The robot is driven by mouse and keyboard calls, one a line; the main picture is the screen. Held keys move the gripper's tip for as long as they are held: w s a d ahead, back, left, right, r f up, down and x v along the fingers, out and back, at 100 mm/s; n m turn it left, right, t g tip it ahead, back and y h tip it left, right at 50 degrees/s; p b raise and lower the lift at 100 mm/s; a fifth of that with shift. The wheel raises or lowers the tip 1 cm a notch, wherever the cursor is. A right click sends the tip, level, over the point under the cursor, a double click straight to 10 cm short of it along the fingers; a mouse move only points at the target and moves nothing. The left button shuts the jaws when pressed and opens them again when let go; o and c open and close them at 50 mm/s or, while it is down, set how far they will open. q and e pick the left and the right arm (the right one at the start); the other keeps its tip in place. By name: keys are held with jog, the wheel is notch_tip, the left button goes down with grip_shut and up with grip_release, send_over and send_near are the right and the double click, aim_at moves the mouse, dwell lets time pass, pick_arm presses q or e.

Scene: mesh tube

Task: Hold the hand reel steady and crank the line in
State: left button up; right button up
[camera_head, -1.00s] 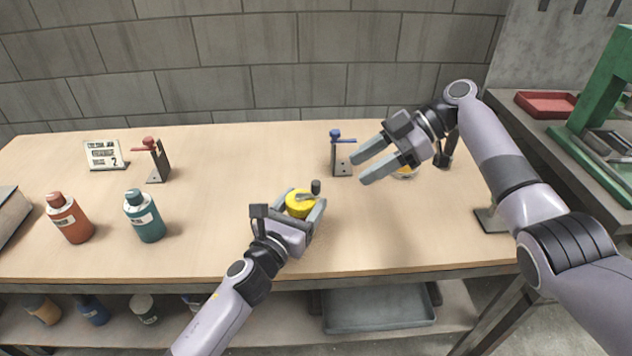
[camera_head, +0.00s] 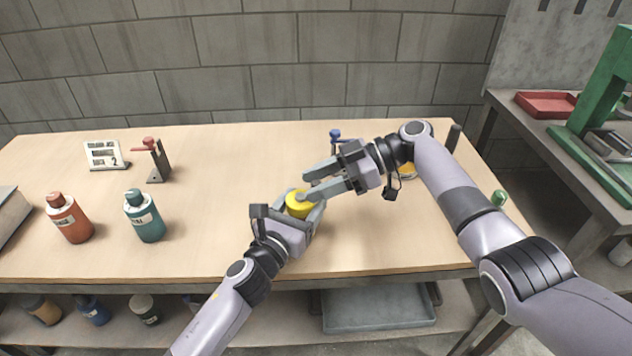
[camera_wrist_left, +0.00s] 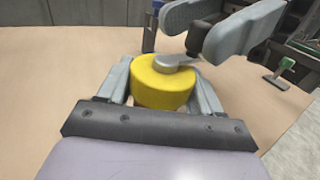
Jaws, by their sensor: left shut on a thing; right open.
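The hand reel is a yellow drum (camera_head: 297,205) on the table near the middle front. It also shows in the left wrist view (camera_wrist_left: 160,86), with a grey crank arm (camera_wrist_left: 175,62) across its top. My left gripper (camera_head: 302,214) is shut on the reel, one finger on each side. My right gripper (camera_head: 306,184) is open, its two fingers spread just above and beside the reel's top.
A blue-handled clamp (camera_head: 335,139) stands behind my right gripper. A red-handled clamp (camera_head: 152,158), a sign card (camera_head: 103,155), an orange bottle (camera_head: 69,218) and a teal bottle (camera_head: 144,216) stand to the left. A green-topped item (camera_head: 498,198) is near the right edge.

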jog(key=shift+a+f, duration=0.2)
jog(key=shift+a, duration=0.15)
grip_shut()
jog(key=shift+s+m+t, duration=0.15)
jog(key=shift+m+t, duration=0.25)
jog(key=shift+t, duration=0.2)
jog(key=shift+s+a+f+m+t+h, duration=0.1)
jog(key=shift+s+m+t+h, duration=0.35)
jog(key=shift+m+t, duration=1)
jog(key=shift+s+a+r+m+t+h, duration=0.2)
jog(key=shift+m+t+h, duration=0.5)
jog(key=shift+m+t, duration=0.75)
jog(key=shift+s+a+f+m+t+h, duration=0.15)
jog(key=shift+s+m+t+h, duration=0.35)
jog(key=shift+m+t, duration=0.95)
jog(key=shift+d+t, duration=0.1)
jog(key=shift+t, duration=0.15)
